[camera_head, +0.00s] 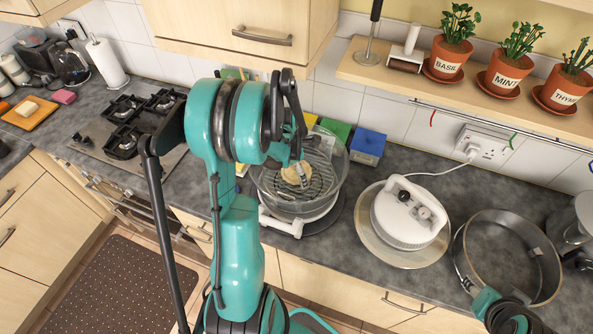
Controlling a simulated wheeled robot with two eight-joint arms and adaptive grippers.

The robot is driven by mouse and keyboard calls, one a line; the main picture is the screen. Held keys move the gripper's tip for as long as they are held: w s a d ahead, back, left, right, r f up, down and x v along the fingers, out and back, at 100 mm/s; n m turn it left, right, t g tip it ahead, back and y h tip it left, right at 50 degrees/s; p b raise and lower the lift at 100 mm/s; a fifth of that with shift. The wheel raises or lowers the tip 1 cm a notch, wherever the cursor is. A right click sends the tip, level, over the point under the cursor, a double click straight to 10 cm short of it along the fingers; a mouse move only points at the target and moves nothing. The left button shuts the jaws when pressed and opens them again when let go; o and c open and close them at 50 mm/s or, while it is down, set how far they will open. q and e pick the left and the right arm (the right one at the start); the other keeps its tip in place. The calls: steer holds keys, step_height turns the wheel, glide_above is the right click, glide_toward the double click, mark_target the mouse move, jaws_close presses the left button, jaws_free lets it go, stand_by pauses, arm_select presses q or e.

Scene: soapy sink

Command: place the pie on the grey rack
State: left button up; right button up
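The pie (295,174) is a small, round, pale tan thing inside the large glass bowl of the cooker (335,190). The grey rack (319,188) is a round wire grid in the same bowl, around and below the pie. I cannot tell whether the pie rests on the rack or is held just above it. My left gripper (297,158) points down into the bowl, right at the pie's upper edge. Its fingers are small and partly hidden by my arm, so their opening is unclear. My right arm shows at the lower right; its gripper is not clearly visible.
A white cooker lid (408,214) with a handle and knobs sits on a round base right of the bowl. A metal ring (545,262) lies farther right, near my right arm. Coloured boxes (367,147) stand behind the bowl. Potted herbs (449,56) line the shelf above.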

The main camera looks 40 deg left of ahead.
mark_target(292, 172)
arm_select(q)
steer(key=shift+r, duration=0.15)
steer(key=shift+r+p, duration=0.25)
steer(key=shift+p, duration=0.05)
step_height(292, 172, up, 11)
steer(key=s, duration=0.2)
steer(key=s+d+r+m+t, duration=0.2)
steer(key=d+m, duration=0.8)
steer(key=m, duration=0.5)
steer(key=s+d+r+m+t, duration=0.3)
steer(key=s+d+r+m, duration=0.2)
steer(key=d+m, duration=0.6)
steer(key=shift+s+r+m+t+y+p, duration=0.25)
steer(key=shift+s+m+y+p, duration=0.2)
steer(key=shift+m, duration=1.85)
steer(key=shift+f, duration=0.1)
